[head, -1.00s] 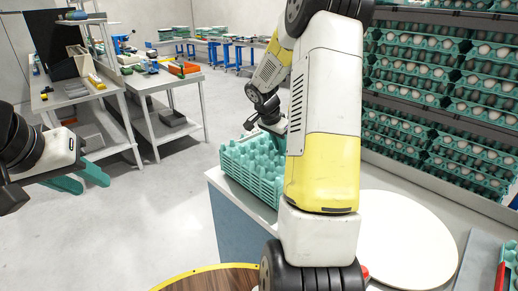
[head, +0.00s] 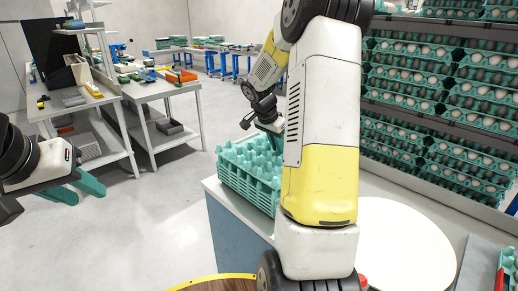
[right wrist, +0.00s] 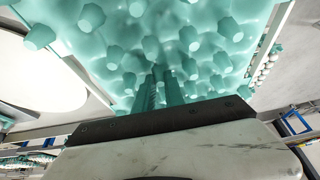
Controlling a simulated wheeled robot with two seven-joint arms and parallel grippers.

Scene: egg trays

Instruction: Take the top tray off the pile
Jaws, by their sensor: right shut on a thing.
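The pile of teal egg trays (head: 245,190) stands on the counter in the middle of the head view, partly hidden behind my right arm. The top tray (head: 238,155) shows its knobbly upper side and holds no visible eggs. In the right wrist view the top tray (right wrist: 120,45) fills the upper middle. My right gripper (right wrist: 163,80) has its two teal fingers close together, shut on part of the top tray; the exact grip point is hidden. My left gripper (head: 76,190) is open and empty, above the floor at the left, away from the pile.
A round white disc (head: 400,245) lies on the counter right of my arm. Racks of egg-filled trays (head: 440,80) stand at the right. Side tables (head: 160,90) with tools stand at the back left. The floor between is clear.

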